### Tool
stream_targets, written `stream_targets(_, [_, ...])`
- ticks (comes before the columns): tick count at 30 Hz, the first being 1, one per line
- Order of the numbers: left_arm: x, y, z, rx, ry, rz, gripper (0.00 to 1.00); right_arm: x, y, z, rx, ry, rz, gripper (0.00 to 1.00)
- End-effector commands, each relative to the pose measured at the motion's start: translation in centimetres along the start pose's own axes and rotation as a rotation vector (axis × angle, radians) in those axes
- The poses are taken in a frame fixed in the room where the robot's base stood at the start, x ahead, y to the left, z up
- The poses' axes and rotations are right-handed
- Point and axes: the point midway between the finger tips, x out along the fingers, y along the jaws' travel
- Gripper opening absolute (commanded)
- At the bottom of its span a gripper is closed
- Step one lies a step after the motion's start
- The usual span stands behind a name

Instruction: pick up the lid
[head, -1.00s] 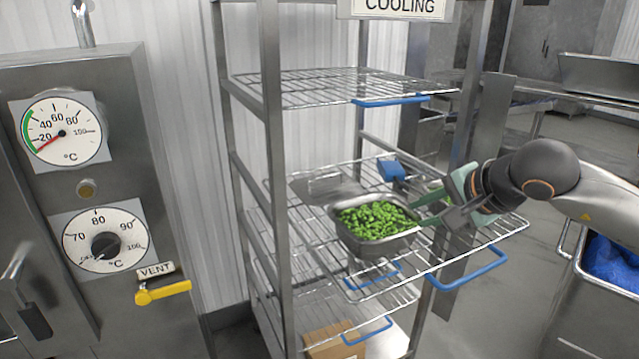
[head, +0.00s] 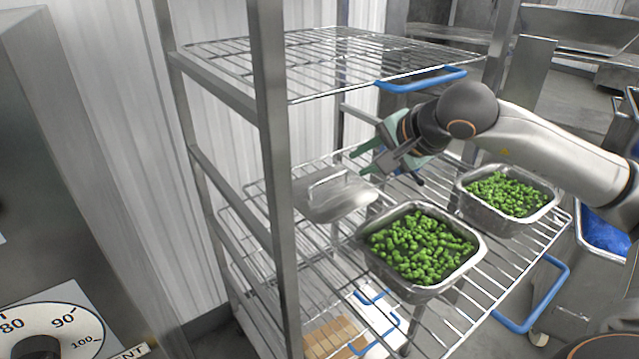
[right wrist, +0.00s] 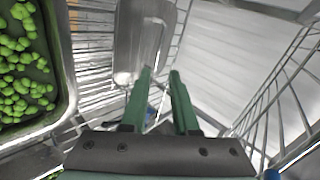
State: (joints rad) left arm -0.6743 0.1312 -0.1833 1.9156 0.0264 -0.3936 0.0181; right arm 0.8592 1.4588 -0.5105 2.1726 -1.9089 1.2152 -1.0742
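The lid (head: 335,197) is a shiny metal sheet with a raised bar handle, on the middle wire shelf left of the pans. It also shows in the right wrist view (right wrist: 143,42), ahead of the fingers. My right gripper (head: 366,159) is at the back right of the lid, above the shelf, its green fingers pointing left toward the handle. In the right wrist view the fingers (right wrist: 160,74) are apart with nothing between them. I cannot tell whether a fingertip touches the lid. My left gripper is in neither current view.
A metal pan of green peas (head: 420,250) sits in front of the lid; a second pea pan (head: 505,195) sits to its right. A rack post (head: 272,180) stands left of the lid. The upper wire shelf (head: 330,62) hangs above. Blue handles edge the shelves.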

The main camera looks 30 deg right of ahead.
Motion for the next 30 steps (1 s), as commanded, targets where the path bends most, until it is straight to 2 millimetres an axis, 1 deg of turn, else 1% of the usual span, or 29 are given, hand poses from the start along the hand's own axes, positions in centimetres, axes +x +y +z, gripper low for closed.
stream_targets(6, [-0.8,0.1,-0.2,-0.002,-0.01,0.001,0.5,4.0,0.0,0.2,0.001,-0.005,0.005,0.28])
stream_targets(9, [-0.9,0.2,-0.4,-0.002,-0.01,0.001,0.5,5.4,-0.1,0.1,0.002,-0.003,0.002,0.28])
stream_targets(16, [-1.3,0.2,-0.8,-0.002,-0.011,0.002,0.5,7.2,-0.1,0.2,0.0,-0.003,0.003,0.28])
stream_targets(21, [-2.0,0.3,-1.6,-0.001,-0.01,0.002,0.5,9.7,-0.3,0.5,0.0,-0.004,0.003,0.28])
stream_targets(24, [-2.1,0.3,-1.7,-0.001,-0.009,0.002,0.5,11.0,-0.1,0.4,0.0,-0.003,0.004,0.28])
stream_targets(27, [-2.1,0.3,-1.8,-0.001,-0.008,0.002,0.5,11.6,-0.1,0.3,-0.001,-0.001,0.002,0.28])
stream_targets(30, [-2.0,0.2,-1.8,-0.001,-0.008,0.002,0.5,11.7,0.0,0.3,-0.001,-0.001,0.002,0.28])
